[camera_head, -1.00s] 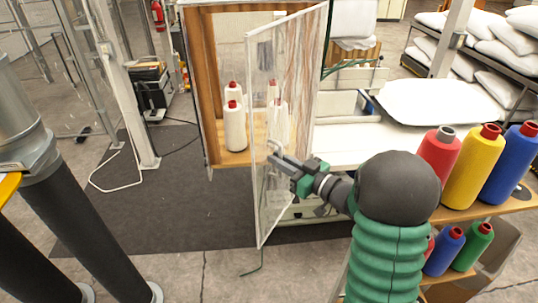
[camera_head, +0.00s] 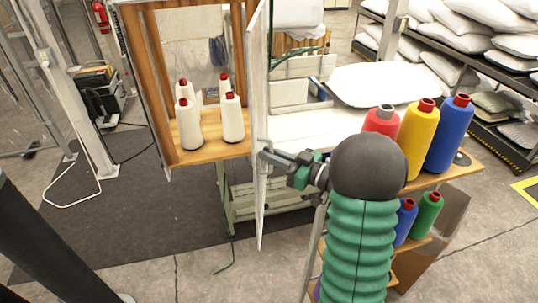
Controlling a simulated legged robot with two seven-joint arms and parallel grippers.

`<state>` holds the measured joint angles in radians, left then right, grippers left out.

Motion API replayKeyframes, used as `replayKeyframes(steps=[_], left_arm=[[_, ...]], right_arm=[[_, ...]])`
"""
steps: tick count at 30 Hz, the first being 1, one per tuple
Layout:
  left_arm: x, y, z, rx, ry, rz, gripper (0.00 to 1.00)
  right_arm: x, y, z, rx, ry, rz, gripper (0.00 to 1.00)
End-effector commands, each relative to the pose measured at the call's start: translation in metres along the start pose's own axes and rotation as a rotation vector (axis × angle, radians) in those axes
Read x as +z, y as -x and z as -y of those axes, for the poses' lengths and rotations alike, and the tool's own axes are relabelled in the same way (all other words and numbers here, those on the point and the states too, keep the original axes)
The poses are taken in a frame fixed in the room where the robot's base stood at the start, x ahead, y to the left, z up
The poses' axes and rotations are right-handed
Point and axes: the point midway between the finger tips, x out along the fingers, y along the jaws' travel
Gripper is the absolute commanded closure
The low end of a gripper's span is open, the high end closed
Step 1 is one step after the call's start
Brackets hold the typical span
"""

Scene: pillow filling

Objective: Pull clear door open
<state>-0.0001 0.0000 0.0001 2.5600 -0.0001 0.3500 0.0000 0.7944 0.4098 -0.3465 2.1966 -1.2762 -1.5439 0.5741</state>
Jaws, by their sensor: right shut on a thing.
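The clear door (camera_head: 258,110) stands swung out from the wooden cabinet (camera_head: 141,75) and shows nearly edge-on. Its cabinet opening faces me, with white thread cones with red tops (camera_head: 232,118) on the wooden shelf. My right gripper (camera_head: 268,157) is shut on the door's handle (camera_head: 264,150), at the door's lower half. The fingertips are small in the picture and partly hide the handle. My left gripper is not in view.
A rack with red, yellow and blue cones (camera_head: 449,134) stands right beside my right arm. A white work table (camera_head: 312,127) lies behind the door. Pillows (camera_head: 467,47) fill shelves at the back right. The dark floor mat (camera_head: 130,215) left of the door is clear.

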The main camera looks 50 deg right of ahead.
Motion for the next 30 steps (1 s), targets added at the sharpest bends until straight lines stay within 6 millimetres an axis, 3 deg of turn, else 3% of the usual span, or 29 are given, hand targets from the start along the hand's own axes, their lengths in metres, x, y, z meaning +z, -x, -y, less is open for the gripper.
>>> replayKeyframes(steps=[2,3,5,14,24,30], left_arm=[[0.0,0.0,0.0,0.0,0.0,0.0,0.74],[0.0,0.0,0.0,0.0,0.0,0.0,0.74],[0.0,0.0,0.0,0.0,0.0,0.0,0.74],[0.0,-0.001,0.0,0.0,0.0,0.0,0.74],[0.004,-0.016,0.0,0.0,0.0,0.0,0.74],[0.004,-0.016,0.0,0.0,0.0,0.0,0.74]], right_arm=[[-0.001,0.0,-0.001,0.001,0.001,-0.002,1.0],[-0.001,0.0,-0.001,0.001,0.001,-0.002,0.85],[-0.001,0.0,-0.001,0.001,0.001,-0.002,0.8],[0.0,0.003,-0.001,0.001,0.001,-0.001,0.8],[0.002,0.063,-0.002,0.004,0.002,0.0,0.8],[0.001,0.074,-0.001,0.001,0.0,0.0,0.8]])
